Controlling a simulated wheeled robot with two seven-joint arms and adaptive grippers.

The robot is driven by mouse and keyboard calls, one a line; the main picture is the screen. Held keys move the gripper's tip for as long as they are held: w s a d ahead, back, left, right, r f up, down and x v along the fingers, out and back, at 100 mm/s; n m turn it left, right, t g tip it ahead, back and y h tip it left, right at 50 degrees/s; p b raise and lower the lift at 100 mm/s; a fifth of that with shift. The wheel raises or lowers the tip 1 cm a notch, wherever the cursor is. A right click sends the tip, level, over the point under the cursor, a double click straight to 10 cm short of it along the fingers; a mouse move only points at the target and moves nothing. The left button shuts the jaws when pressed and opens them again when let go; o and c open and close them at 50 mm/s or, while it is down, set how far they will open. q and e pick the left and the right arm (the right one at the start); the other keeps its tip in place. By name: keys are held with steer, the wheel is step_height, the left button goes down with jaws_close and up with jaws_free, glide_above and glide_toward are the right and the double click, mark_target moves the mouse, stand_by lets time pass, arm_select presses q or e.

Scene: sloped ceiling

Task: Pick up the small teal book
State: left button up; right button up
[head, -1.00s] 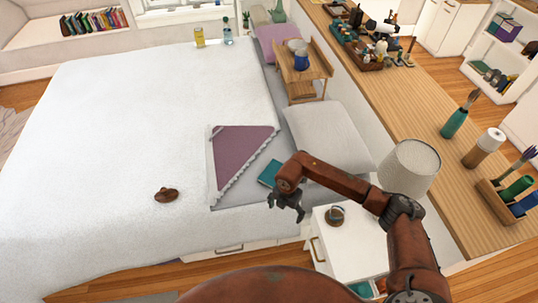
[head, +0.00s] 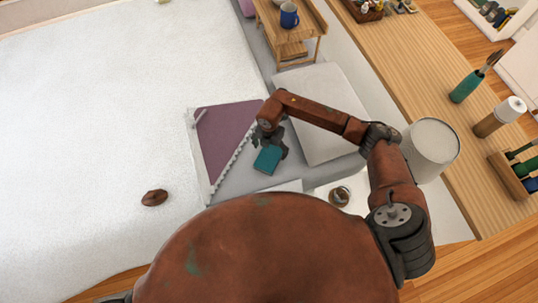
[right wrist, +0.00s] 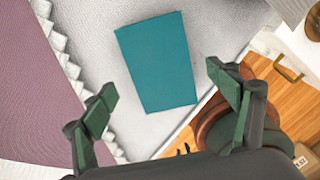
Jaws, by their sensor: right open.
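The small teal book (head: 267,159) lies flat on the grey sheet of the bed, beside the folded purple cover. In the right wrist view the teal book (right wrist: 158,63) is fully visible, ahead of and between the spread fingers. My right gripper (head: 270,146) is over the book in the head view, and it hides part of the book's far side. In the right wrist view the right gripper (right wrist: 165,98) is open and empty, with a finger on either side of the view. My left gripper is not in view.
A purple cover (head: 225,135) with a lace edge lies left of the book. A grey pillow (head: 325,85) lies behind. A white nightstand with a small round item (head: 339,196) and a lamp (head: 430,150) stand to the right. A brown object (head: 154,198) lies on the bed.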

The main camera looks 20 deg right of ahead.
mark_target(269, 156)
step_height(269, 156, down, 5)
steer(key=shift+s+a+f, duration=0.1)
steer(key=shift+s, duration=0.05)
steer(key=shift+c, duration=0.3)
steer(key=c, duration=1.3)
